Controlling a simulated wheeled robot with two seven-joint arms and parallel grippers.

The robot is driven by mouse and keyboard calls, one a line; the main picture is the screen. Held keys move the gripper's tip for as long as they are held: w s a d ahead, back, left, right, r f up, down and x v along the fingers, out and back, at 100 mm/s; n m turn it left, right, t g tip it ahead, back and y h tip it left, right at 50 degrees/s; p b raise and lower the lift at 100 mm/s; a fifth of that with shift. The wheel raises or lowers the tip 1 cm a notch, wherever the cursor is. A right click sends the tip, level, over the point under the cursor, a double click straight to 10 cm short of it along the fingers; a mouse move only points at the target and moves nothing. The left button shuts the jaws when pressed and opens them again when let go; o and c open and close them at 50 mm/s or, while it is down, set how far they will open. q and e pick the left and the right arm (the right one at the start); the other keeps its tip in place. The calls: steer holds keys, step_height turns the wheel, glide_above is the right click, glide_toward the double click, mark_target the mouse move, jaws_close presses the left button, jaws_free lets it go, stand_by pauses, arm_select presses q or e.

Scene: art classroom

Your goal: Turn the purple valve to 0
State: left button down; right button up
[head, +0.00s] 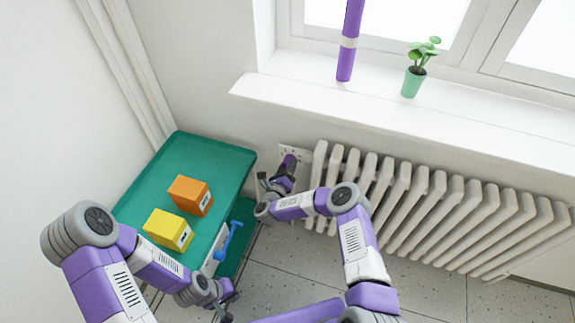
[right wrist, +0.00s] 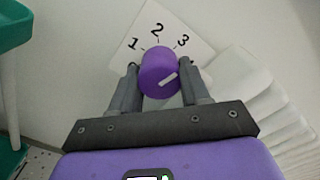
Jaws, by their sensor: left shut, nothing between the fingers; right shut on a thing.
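The purple valve (right wrist: 158,70) is a round knob on a white dial plate (right wrist: 190,38). The plate shows the numerals 1, 2 and 3; no 0 is visible in the right wrist view. A short white mark lies on the lower right part of the knob's face. My right gripper (right wrist: 160,82) is shut on the valve, one finger on each side. In the head view, the valve (head: 289,162) sits on the wall left of the radiator, partly hidden by my right gripper (head: 275,185). My left gripper (head: 230,298) is shut and empty, low beside the green table.
The white radiator (head: 420,210) stands close to the right of the valve. The green table (head: 160,165) at the left holds an orange box (head: 188,195) and a yellow box (head: 166,228). A blue handle (head: 229,240) sticks out at its side. A plant (head: 414,78) stands on the windowsill.

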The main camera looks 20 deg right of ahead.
steer(key=n+p, duration=0.1)
steer(key=n, duration=0.3)
steer(key=shift+s+n, duration=0.1)
steer(key=shift+n, duration=0.3)
steer(key=n, duration=0.3)
steer(key=shift+n+p, duration=0.3)
steer(key=n, duration=0.3)
steer(key=shift+n, duration=0.3)
steer(key=n, duration=0.3)
steer(key=shift+n, duration=0.3)
steer(key=n, duration=0.3)
steer(key=shift+n, duration=0.4)
steer(key=n, duration=0.3)
steer(key=shift+b, duration=0.3)
steer(key=n, duration=0.4)
steer(key=shift+b, duration=0.35)
steer(key=shift+a+r+n+b, duration=0.1)
steer(key=shift+n+b, duration=0.35)
steer(key=shift+n, duration=1.55)
